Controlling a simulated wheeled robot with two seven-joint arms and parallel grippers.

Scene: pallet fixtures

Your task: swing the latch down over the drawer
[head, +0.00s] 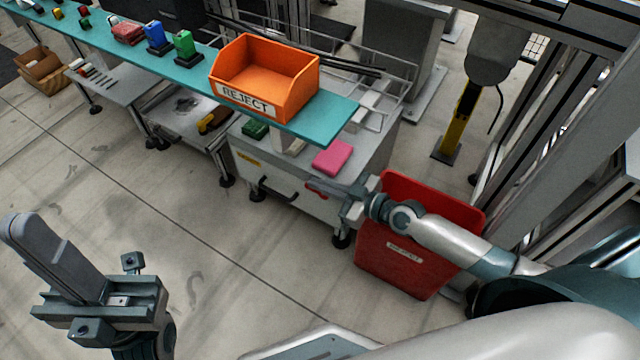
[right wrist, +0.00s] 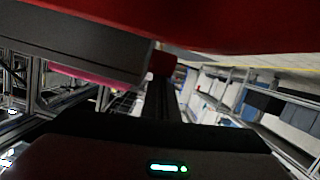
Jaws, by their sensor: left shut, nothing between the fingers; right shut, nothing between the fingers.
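The drawer (head: 290,193) is in the front of a light grey cabinet below the teal shelf in the head view. It has a black bar handle (head: 274,190) and looks shut. A small red part, perhaps the latch, shows beside my right gripper (head: 311,185) at the drawer's upper right. The gripper partly hides it, so its angle and any contact cannot be told. My right gripper is shut and empty. In the right wrist view a dark red block (right wrist: 161,63) is near the fingers. My left gripper (head: 18,226) is shut and empty over the floor, far from the drawer.
A red bin (head: 398,268) stands right of the cabinet, under my right forearm. A pink block (head: 332,157) lies on the cabinet top. An orange REJECT tray (head: 295,105) sits on the teal shelf (head: 338,121) above. Floor in front of the drawer is clear.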

